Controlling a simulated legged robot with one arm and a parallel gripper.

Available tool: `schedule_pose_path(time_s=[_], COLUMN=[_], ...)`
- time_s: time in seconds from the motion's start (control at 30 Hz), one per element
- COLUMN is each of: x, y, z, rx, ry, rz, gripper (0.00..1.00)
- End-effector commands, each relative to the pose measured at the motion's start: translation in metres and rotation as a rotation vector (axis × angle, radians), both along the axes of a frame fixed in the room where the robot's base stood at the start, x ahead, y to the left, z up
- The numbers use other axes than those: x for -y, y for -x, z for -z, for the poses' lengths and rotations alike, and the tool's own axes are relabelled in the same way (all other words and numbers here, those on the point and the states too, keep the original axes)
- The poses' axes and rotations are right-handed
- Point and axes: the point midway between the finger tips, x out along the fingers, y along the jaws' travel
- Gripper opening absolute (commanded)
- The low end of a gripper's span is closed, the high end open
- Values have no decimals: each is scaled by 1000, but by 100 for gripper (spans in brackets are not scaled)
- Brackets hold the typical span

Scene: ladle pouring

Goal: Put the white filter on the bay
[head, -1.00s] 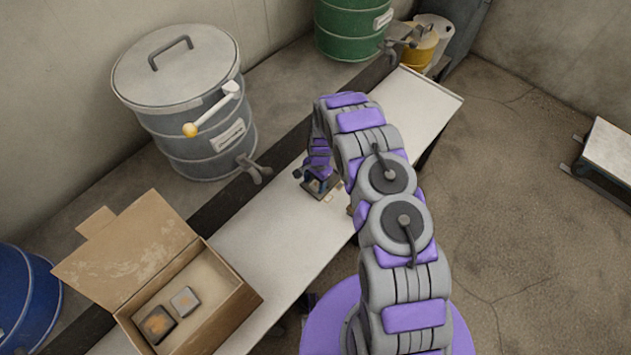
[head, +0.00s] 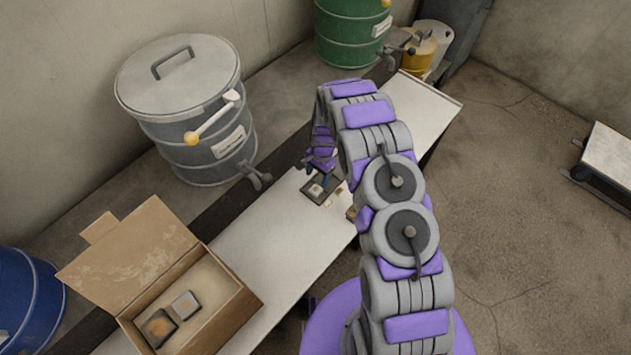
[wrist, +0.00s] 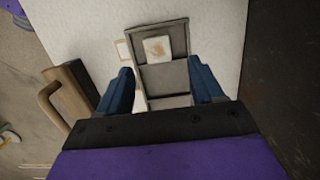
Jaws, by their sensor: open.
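The white filter (wrist: 159,49), a small pale square with a brownish stain, lies flat in the end section of a grey divided tray, the bay (wrist: 166,78), in the wrist view. In the head view the bay (head: 309,189) is a small dark-edged tray on the white bench, with the pale filter (head: 315,190) on it. My gripper (wrist: 162,75) is open, its blue fingers apart on either side of the tray's middle, with nothing held between them. In the head view my gripper (head: 325,180) is just behind the tray, and my arm hides part of that area.
A cardboard box (head: 245,291) with two square pieces stands at the bench's near end. A wooden block with a handle (wrist: 72,92) is left of the tray. A grey lidded drum (head: 190,130) stands behind the bench (head: 265,250), which has bare room beside the box.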

Motion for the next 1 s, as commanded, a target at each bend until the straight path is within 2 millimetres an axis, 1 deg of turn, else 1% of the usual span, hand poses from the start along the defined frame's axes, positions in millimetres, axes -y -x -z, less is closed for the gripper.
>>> schedule_pose_path(time_s=[0.03, 0.1, 0.2, 0.3, 0.47, 0.57, 0.67, 0.77, 0.93, 1.0], x=[1, 2, 3, 4, 5, 7, 12, 19, 33, 37], y=[-2, -4, -6, -6, -6, -5, -2, 4, 24, 36], z=[-14, -28, -41, -47, -49, -59, -84, -120, -182, -205], rx=[3, 3, 3, 1, 0, 2, 6, 11, 16, 13], ry=[0, -1, 1, 2, 1, 2, 5, 7, 12, 13], rz=[0, 1, 1, 1, 0, -10, -35, -76, -152, -184], gripper=[66, 66, 66, 66, 66, 66, 66, 66, 66, 66])
